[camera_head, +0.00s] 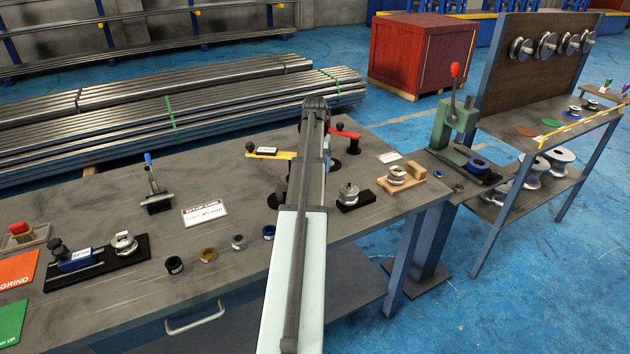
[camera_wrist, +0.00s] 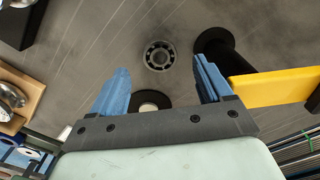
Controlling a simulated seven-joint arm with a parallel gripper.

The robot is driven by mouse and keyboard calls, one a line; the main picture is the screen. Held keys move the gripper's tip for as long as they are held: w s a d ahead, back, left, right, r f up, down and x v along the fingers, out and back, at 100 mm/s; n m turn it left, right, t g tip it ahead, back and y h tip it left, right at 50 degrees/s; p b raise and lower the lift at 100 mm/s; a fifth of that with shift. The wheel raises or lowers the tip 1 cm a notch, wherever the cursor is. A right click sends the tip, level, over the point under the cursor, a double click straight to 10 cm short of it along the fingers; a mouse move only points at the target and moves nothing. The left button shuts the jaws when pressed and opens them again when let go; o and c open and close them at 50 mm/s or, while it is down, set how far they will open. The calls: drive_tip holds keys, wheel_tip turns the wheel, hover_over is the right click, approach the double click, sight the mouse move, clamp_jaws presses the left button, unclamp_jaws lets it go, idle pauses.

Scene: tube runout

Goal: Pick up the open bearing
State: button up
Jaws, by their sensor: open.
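The open bearing (camera_wrist: 158,56), a small dark metal ring with balls showing between its races, lies flat on the grey workbench in the wrist view. My gripper (camera_wrist: 160,82) is open and empty, its two blue fingers apart. The bearing appears between and just beyond the fingertips; the height above it is hard to judge. In the head view my arm covers this part of the bench, and neither the bearing nor the fingers can be made out there.
A black post (camera_wrist: 218,50) with a yellow arm (camera_wrist: 275,88) stands close to the right finger. A dark round piece with a pale centre (camera_wrist: 148,98) is partly hidden by my gripper. A wooden block (camera_wrist: 18,92) lies left. Several rings, including a brass one (camera_head: 207,254), line the bench's front.

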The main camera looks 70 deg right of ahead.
drive_tip(key=shift+f, duration=1.95)
drive_tip(key=shift+c, duration=0.4)
drive_tip(key=c, duration=1.1)
